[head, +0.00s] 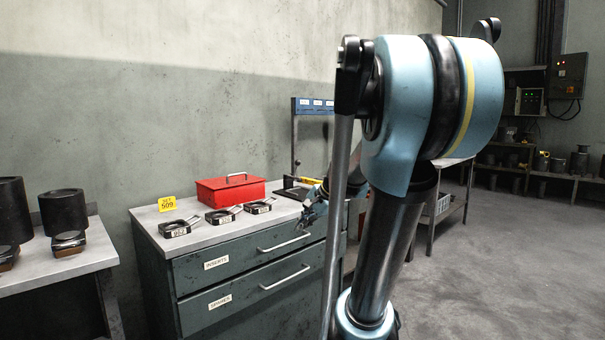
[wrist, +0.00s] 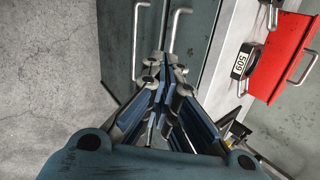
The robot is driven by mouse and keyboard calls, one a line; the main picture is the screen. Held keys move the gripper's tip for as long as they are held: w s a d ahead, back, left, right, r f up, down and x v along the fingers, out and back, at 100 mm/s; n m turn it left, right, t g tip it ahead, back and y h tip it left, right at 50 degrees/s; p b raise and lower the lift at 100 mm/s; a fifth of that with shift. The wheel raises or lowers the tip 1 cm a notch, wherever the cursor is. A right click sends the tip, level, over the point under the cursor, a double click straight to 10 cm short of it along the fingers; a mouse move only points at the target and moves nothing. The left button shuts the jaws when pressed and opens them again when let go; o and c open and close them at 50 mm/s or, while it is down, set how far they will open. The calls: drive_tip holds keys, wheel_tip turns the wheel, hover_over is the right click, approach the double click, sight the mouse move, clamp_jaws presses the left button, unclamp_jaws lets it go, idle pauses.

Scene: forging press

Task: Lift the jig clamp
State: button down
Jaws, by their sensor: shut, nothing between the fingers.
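In the wrist view one clamp (wrist: 241,68) shows the tag 509, and part of another (wrist: 271,14) shows at the top edge. The other tags are too small to read surely. My gripper (head: 309,213) is shut and empty, in front of the cabinet's right part, apart from the clamps. Its fingers (wrist: 165,62) point toward the drawer fronts in the wrist view.
A red toolbox (head: 230,190) stands behind the clamps, with a yellow "SET 509" sign (head: 167,203) at left. A blue-topped stand (head: 295,140) is at the cabinet's right rear. Drawer handles (head: 286,278) stick out in front. Dark cylinders (head: 63,212) stand on the left table.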

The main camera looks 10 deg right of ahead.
drive_tip(key=w+d+r+m+t, duration=0.2)
drive_tip(key=w+m, duration=0.4)
drive_tip(key=w, duration=0.5)
drive_tip(key=w+d+r+m+t+y, duration=0.1)
drive_tip(key=w+d+r+m+t, duration=0.2)
drive_tip(key=w, duration=0.9)
drive_tip(key=w+d+r+m+t+y, duration=0.1)
drive_tip(key=w+d+r+m+t, duration=0.1)
drive_tip(key=w+d+r+m, duration=0.2)
drive_tip(key=w+d+m, duration=0.3)
drive_tip(key=w+m, duration=0.3)
drive_tip(key=w, duration=0.2)
drive_tip(key=shift+w+r+m+t, duration=0.25)
drive_tip(key=shift+r+m+t, duration=0.05)
drive_tip(key=shift+r, duration=0.05)
drive_tip(key=shift+a, duration=0.1)
drive_tip(key=w+a, duration=0.5)
drive_tip(key=w, duration=0.6)
drive_tip(key=shift+w+a+f, duration=0.2)
drive_tip(key=shift+w+a, duration=0.15)
drive_tip(key=shift+a, duration=0.05)
drive_tip(key=shift+a, duration=0.1)
